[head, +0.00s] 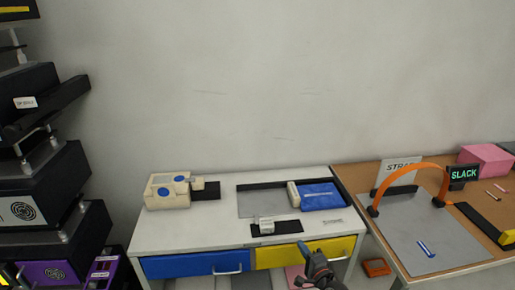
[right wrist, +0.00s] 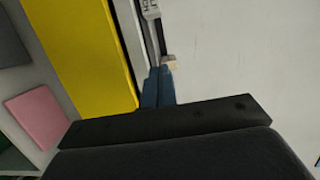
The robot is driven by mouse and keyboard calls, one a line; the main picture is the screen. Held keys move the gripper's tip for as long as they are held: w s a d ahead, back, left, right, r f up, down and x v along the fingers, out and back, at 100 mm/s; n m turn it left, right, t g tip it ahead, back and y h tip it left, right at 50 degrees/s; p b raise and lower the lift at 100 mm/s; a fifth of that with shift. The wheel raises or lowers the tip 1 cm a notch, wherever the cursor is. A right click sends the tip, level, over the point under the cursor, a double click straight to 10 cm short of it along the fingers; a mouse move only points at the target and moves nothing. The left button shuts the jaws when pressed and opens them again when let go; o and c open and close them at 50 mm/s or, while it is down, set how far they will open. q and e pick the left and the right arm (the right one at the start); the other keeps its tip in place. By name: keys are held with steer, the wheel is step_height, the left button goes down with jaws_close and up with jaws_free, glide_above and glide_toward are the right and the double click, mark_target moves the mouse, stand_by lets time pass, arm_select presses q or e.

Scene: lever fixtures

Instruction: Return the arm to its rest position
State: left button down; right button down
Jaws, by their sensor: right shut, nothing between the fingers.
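My right gripper (head: 306,252) shows at the bottom of the head view, in front of the yellow drawer (head: 280,256) of the white table (head: 220,228). Its fingers are shut and empty. In the right wrist view the blue-grey fingertips (right wrist: 158,84) are together beside the yellow drawer front (right wrist: 85,50). I cannot tell whether they touch the drawer or its handle. My left gripper is in neither view.
The table carries a cream device (head: 166,192), a blue block (head: 322,196) and a small grey fixture (head: 265,225). A blue drawer (head: 190,264) is at left. A brown table (head: 385,262) with an orange arch (head: 408,168) stands right. Black shelving (head: 40,185) stands left.

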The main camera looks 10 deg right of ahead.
steer(key=s+a+f+n+g+h, duration=0.1)
steer(key=s+a+f+n+g, duration=0.1)
steer(key=s+f+n+g, duration=0.55)
steer(key=s+a+f+n+g+h, duration=0.1)
steer(key=s+f+n+g, duration=0.25)
steer(key=f+n, duration=0.8)
steer(key=s+f+g, duration=0.1)
steer(key=s+f, duration=0.5)
steer(key=s, duration=0.3)
steer(key=s+a+f+m+g+h, duration=0.1)
steer(key=s+f+g, duration=0.1)
steer(key=s+f, duration=0.4)
steer(key=s+a+f+m+g+h, duration=0.1)
steer(key=s+f, duration=0.5)
steer(key=s, duration=0.7)
steer(key=shift+a+f+g, duration=0.2)
steer(key=shift+a+g, duration=0.05)
steer(key=shift+g, duration=0.35)
steer(key=shift+d, duration=0.1)
